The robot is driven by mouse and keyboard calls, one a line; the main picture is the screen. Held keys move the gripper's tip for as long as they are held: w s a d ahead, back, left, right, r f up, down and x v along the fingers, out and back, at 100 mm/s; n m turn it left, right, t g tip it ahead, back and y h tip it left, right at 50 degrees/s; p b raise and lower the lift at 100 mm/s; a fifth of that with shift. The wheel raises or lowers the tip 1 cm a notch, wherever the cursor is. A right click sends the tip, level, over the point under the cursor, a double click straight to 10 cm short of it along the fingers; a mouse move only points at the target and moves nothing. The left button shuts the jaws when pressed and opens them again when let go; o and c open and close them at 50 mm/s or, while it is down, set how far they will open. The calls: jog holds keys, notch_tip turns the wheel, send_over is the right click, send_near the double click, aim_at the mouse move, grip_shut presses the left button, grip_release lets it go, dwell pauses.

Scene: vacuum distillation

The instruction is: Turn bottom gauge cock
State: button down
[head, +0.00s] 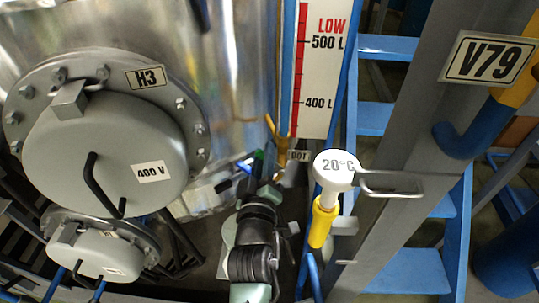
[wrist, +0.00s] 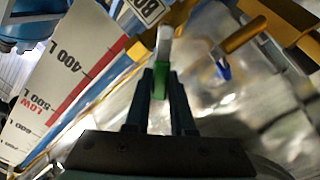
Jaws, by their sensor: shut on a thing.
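The bottom gauge cock sits at the foot of the level gauge, next to the BOT label (head: 299,155), which also shows cut off at the top of the wrist view (wrist: 148,10). Its small green handle (wrist: 159,84) is between the fingers of my gripper (wrist: 161,72), with a pale end sticking out beyond them. The fingers are shut on this handle. In the head view my gripper (head: 263,188) reaches up to the cock beside the shiny vessel, and the wrist partly hides the contact.
The level scale (head: 318,70) rises above the cock. A white 20°C dial (head: 335,170) with a yellow stem stands close right of my arm. The H3 manhole cover (head: 105,150) is at left. A grey post (head: 410,130) and blue ladder (head: 388,118) are at right.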

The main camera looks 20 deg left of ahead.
jog(key=n, duration=0.2)
jog(key=a+f+n, duration=0.1)
jog(key=shift+s+a+f+n, duration=0.1)
jog(key=shift+s+f+n, duration=0.05)
jog(key=shift+f+n, duration=0.2)
jog(key=shift+a+f+n+b, duration=0.2)
jog(key=shift+f+n, duration=0.25)
jog(key=shift+n, duration=0.6)
jog(key=shift+a+f+n+b, duration=0.1)
jog(key=shift+f+n+b, duration=0.25)
jog(key=shift+n, duration=0.65)
jog(key=c, duration=0.8)
grip_release()
jog(key=shift+d, duration=0.1)
jog(key=shift+o, duration=0.2)
jog(key=shift+f, duration=0.1)
